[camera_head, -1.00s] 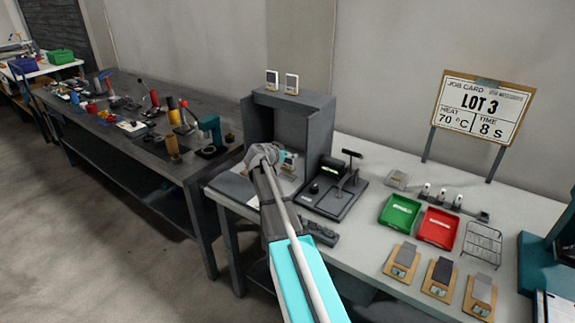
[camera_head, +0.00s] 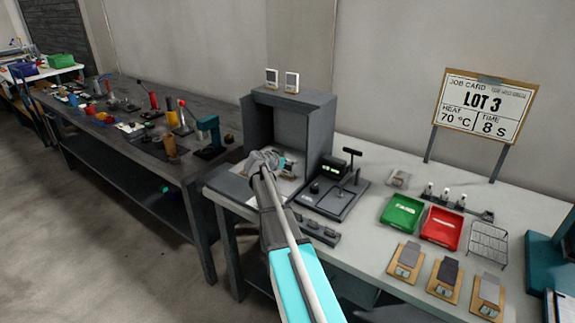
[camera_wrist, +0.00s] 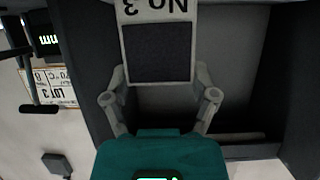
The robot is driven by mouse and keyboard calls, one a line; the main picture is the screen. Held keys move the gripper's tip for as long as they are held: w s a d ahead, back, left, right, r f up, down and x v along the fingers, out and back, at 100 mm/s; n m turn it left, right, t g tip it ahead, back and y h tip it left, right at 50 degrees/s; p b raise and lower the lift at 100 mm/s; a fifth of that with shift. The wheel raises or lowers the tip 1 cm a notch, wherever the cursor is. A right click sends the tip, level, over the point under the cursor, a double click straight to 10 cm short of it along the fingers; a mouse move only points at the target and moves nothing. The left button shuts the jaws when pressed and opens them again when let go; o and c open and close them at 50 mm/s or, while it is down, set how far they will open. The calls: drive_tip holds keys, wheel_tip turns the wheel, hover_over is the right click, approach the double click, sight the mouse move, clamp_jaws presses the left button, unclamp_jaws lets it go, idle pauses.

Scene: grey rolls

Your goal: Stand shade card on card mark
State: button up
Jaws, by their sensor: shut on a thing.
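My gripper (camera_head: 276,162) is at the front opening of a grey booth (camera_head: 318,125) on the near bench. In the wrist view its two fingers (camera_wrist: 160,92) are shut on the side edges of a shade card (camera_wrist: 157,52). The card is white with a dark grey swatch, and its "No 3" print appears upside down. The booth's grey inside lies behind the card. The arm and gripper hide part of the booth floor in the head view. I cannot make out the card mark, or whether the card touches anything below.
Two small cards (camera_head: 281,81) stand on the booth's top. A black device with a lever (camera_head: 338,190) stands close right of the booth. Further right are a green tray (camera_head: 402,214), a red tray (camera_head: 441,229), a wire rack (camera_head: 487,243) and the job card board (camera_head: 484,108).

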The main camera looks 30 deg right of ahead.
drive_tip(key=shift+f, duration=0.15)
drive_tip(key=o, duration=0.9)
drive_tip(key=shift+r, duration=0.25)
drive_tip(key=p+v, duration=0.4)
drive_tip(key=v, duration=0.8)
drive_tip(key=shift+s+f+p, duration=0.1)
drive_tip(key=shift+p, duration=0.25)
drive_tip(key=s+a+f+n+g+y, duration=0.1)
drive_tip(key=s+a+f+n+y, duration=0.2)
drive_tip(key=s+a, duration=0.4)
drive_tip(key=s+a+f+n+g+y, duration=0.2)
drive_tip(key=s+a+f+n+y, duration=0.2)
drive_tip(key=s+a, duration=0.4)
drive_tip(key=s+a+f+n+g+y, duration=0.1)
drive_tip(key=s+a+f+n+y, duration=0.3)
drive_tip(key=s+a, duration=0.4)
drive_tip(key=shift+a+f+n+g+y, duration=0.2)
drive_tip(key=shift+a+n+y, duration=0.2)
drive_tip(key=shift+a+n, duration=0.5)
drive_tip(key=shift+a+f+n+g+y, duration=0.15)
drive_tip(key=shift+a+n+y, duration=0.3)
drive_tip(key=shift+a, duration=0.75)
